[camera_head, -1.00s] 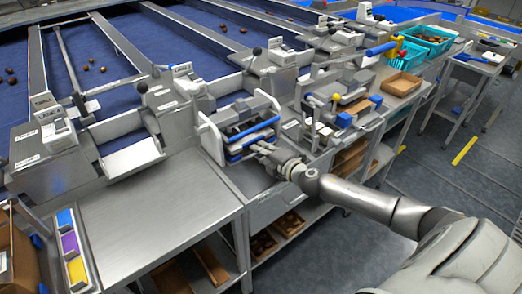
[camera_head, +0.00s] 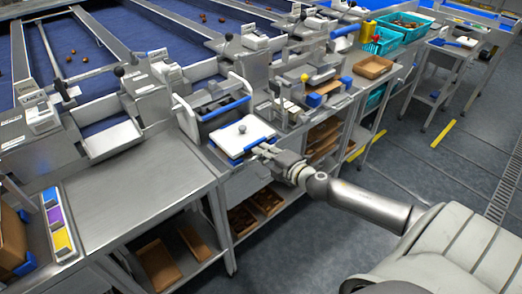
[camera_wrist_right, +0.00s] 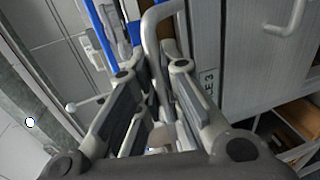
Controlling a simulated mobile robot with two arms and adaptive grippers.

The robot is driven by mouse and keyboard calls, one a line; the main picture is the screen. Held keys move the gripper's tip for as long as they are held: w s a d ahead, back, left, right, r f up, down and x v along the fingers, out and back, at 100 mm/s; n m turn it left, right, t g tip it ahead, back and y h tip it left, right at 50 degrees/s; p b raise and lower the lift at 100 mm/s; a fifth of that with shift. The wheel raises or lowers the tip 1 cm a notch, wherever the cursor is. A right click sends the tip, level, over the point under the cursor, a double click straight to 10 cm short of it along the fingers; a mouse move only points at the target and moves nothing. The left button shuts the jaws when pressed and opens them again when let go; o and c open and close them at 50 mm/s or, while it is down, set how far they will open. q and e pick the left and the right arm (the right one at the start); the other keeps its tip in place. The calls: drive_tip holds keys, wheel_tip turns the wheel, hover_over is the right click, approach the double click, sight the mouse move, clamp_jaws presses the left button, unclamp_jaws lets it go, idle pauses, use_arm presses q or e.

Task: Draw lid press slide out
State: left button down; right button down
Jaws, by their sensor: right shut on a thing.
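The lid press (camera_head: 182,112) stands on the steel bench, with white side plates and a dark upper part with blue trim. Its slide (camera_head: 226,141), a pale plate with blue edges, sticks out at the front of the press. A small dark round piece sits on the plate. My right gripper (camera_head: 262,152) is at the slide's front right edge. In the right wrist view its fingers (camera_wrist_right: 152,78) are closed around a grey bent handle (camera_wrist_right: 152,42). The fingertips partly hide the grip. My left gripper is not in view.
A steel table (camera_head: 140,190) with free room lies left of the press. A blue, purple and yellow holder (camera_head: 58,226) stands at its left end. Another fixture (camera_head: 312,88), a brown tray (camera_head: 373,67) and teal baskets (camera_head: 381,41) are to the right. Open floor lies in front.

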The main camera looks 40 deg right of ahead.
drive_tip(key=shift+s+f, duration=0.1)
drive_tip(key=shift+f, duration=0.1)
drive_tip(key=c, duration=1.8)
unclamp_jaws()
drive_tip(key=shift+o, duration=1.2)
drive_tip(key=shift+s+r, duration=0.1)
drive_tip(key=shift+s, duration=0.15)
drive_tip(key=shift+w, duration=0.1)
drive_tip(key=v, duration=1.2)
drive_tip(key=shift+d, duration=0.1)
